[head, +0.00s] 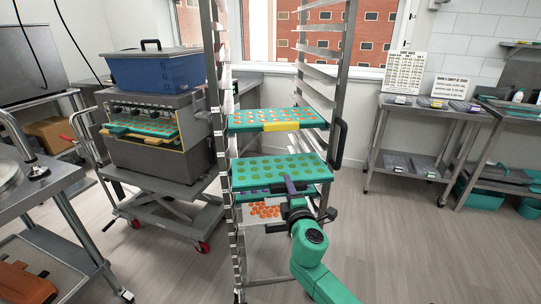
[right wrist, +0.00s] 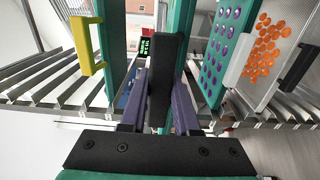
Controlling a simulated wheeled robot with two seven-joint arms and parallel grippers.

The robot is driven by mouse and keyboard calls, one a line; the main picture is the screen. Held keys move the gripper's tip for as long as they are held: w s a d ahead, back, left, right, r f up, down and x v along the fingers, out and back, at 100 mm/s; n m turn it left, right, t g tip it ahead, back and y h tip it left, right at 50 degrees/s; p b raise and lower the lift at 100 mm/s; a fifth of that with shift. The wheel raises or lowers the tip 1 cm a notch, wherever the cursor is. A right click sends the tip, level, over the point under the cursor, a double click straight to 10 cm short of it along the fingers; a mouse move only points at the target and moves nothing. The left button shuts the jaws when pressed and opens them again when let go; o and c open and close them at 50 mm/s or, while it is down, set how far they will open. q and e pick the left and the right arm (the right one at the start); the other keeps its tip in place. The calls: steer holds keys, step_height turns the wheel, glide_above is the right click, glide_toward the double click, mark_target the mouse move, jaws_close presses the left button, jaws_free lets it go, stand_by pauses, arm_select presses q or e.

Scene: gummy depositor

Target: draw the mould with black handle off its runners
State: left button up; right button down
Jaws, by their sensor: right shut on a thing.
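The mould with the black handle (head: 262,175) is a teal tray with rows of olive-green gummies. It lies level in the tall metal rack (head: 338,75), below the yellow-handled mould. My right gripper (head: 291,191) is at its front edge. In the right wrist view the purple fingers of my right gripper (right wrist: 160,105) are shut on the upright black handle (right wrist: 167,70), one finger on each side. The handle is mostly hidden by the gripper in the head view. My left gripper is not in view.
Above is a teal mould with orange gummies and a yellow handle (head: 281,126). Just below are a mould with purple gummies (right wrist: 222,45) and a pale tray with orange gummies (head: 266,213). The depositor (head: 160,165) stands left of the rack. The floor to the right (head: 400,240) is clear.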

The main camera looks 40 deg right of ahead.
steer(key=b+v, duration=0.2)
steer(key=v, duration=0.9)
steer(key=shift+s+r, duration=0.2)
steer(key=shift+a, duration=0.15)
